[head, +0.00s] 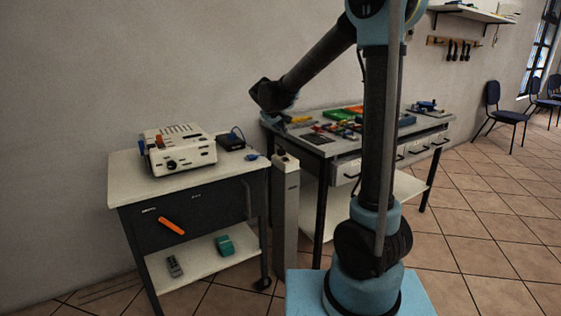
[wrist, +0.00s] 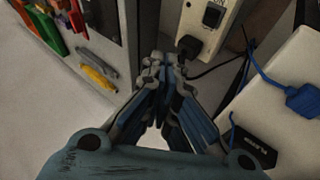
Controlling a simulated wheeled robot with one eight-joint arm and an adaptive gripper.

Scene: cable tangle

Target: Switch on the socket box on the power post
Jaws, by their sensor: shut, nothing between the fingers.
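The power post (head: 285,215) is a slim grey column between the two tables in the head view. Its pale socket box shows near the top of the wrist view (wrist: 228,22). The box carries a black rocker switch (wrist: 212,14) and a black plug (wrist: 189,46) with a cable running right. I cannot tell the switch's position. My gripper (wrist: 163,65) is shut and empty, its fingertips just left of and below the plug in the picture, left of the switch. I cannot tell whether it touches the box. In the head view my gripper is small and dark above the post.
A white table (head: 125,185) on the left holds a beige device (head: 180,150) and a black box (head: 231,141) with a blue cable (wrist: 262,65). The workbench (head: 345,147) on the right holds colourful parts. Tiled floor lies open at right.

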